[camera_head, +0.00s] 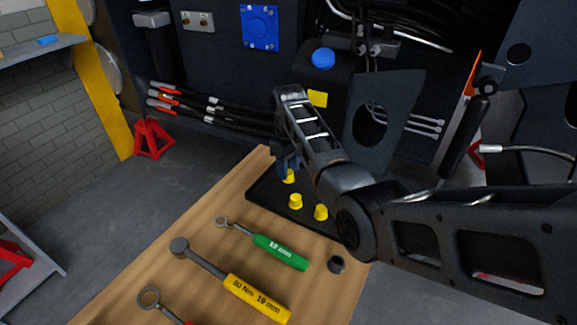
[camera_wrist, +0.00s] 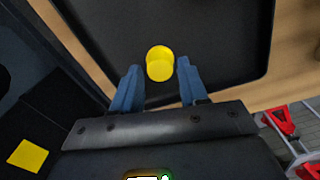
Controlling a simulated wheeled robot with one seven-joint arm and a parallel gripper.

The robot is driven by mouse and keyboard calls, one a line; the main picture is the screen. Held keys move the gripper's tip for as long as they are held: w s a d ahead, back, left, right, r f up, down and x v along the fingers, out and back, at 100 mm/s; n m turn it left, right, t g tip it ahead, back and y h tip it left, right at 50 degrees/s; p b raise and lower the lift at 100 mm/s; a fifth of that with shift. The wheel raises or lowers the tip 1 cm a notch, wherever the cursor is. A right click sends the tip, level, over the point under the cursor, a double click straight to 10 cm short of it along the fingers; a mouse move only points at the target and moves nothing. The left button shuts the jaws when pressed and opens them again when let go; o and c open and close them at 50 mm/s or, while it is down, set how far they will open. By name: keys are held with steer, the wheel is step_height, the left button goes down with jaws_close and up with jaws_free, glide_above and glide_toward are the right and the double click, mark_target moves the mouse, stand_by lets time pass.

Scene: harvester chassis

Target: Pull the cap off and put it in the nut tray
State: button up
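The black nut tray (camera_head: 266,197) lies on the wooden bench, with three yellow caps visible in the head view. One yellow cap (camera_head: 289,177) is at the tray's far side, right under my gripper (camera_head: 288,163). The other two yellow caps, one (camera_head: 295,201) nearer and one (camera_head: 321,212) to the right, stand apart from it. In the wrist view, one yellow cap (camera_wrist: 160,64) sits on the dark tray surface (camera_wrist: 225,30), in front of and between my gripper's blue fingers (camera_wrist: 159,78). The fingers are open, with a gap on each side of the cap.
A green wrench (camera_head: 280,252), a yellow torque wrench (camera_head: 255,298) and a dark socket (camera_head: 336,264) lie on the bench (camera_head: 190,225) near the tray. Behind the tray stand a dark tank with a blue cap (camera_head: 323,58) and hoses with red fittings (camera_head: 165,97).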

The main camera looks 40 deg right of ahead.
steer(key=shift+o, duration=1.4)
step_height(320, 180, up, 7)
steer(key=shift+r, duration=0.4)
